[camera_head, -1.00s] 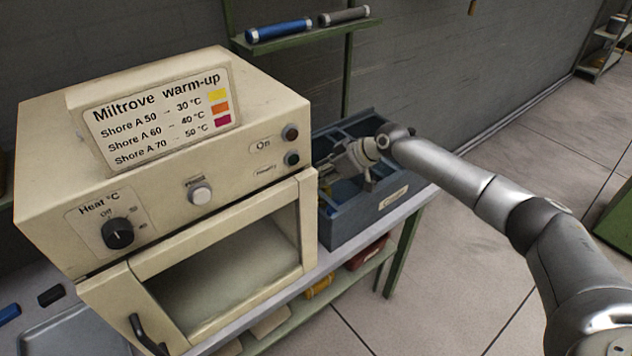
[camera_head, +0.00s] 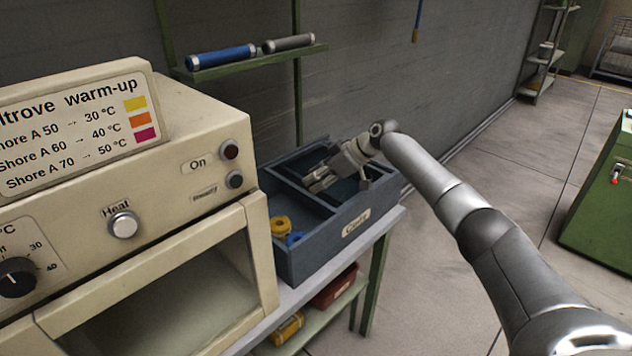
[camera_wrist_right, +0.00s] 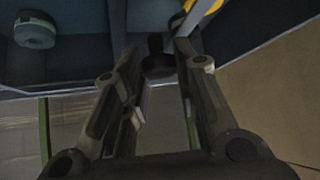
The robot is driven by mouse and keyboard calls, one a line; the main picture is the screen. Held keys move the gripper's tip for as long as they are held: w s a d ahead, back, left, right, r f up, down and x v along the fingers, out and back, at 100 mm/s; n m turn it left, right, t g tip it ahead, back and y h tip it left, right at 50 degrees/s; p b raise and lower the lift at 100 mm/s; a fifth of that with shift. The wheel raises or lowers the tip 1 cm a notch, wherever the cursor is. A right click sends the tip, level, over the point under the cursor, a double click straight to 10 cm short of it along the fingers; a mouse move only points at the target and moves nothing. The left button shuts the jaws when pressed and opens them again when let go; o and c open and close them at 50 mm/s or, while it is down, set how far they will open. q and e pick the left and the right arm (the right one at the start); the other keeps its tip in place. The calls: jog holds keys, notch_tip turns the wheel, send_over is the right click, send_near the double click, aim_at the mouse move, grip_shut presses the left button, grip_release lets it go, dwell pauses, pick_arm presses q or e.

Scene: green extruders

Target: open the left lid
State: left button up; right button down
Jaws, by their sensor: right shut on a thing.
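No lid that I can clearly make out shows in the head view. A green cabinet-like machine (camera_head: 600,215) with a small red-tipped handle (camera_head: 616,172) stands at the right edge, partly cut off. My right gripper (camera_head: 318,184) reaches into the far part of a blue-grey divided box (camera_head: 337,238). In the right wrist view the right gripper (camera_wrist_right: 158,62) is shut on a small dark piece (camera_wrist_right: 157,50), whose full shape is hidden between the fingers. My left gripper is not in view.
A cream warm-up oven (camera_head: 195,135) stands left of the box. Yellow (camera_head: 280,225) and blue (camera_head: 294,239) pieces lie in the box's near compartment. A wall shelf (camera_head: 260,60) holds a blue cylinder (camera_head: 222,56) and a grey one (camera_head: 289,43). Open floor lies right of the bench.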

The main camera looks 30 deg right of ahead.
jog(key=c, duration=1.2)
grip_release()
jog(key=v, duration=1.2)
